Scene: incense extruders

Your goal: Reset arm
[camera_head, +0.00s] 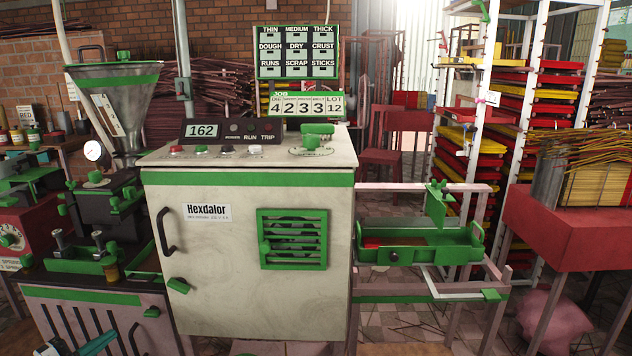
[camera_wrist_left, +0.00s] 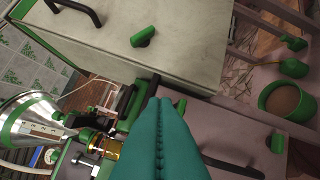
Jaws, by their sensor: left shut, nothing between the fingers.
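My left gripper (camera_wrist_left: 160,102) shows in the left wrist view as two long teal fingers pressed together, with nothing between them. In the head view only a small part of it (camera_head: 92,346) shows at the bottom left edge, in front of the extruder's lower cabinet. My right gripper is in neither view. The cream Hexdalor cabinet (camera_head: 220,290) stands in the middle of the head view, its door closed. The extruder (camera_head: 100,215) with a metal hopper (camera_head: 115,95) stands to its left.
A green tray (camera_head: 420,240) sits on a pink frame right of the cabinet. A red table (camera_head: 560,225) with incense sticks stands at the far right. In the wrist view, a green pot (camera_wrist_left: 290,98) of brown material lies right of the fingers. A rack (camera_head: 480,130) of trays stands behind.

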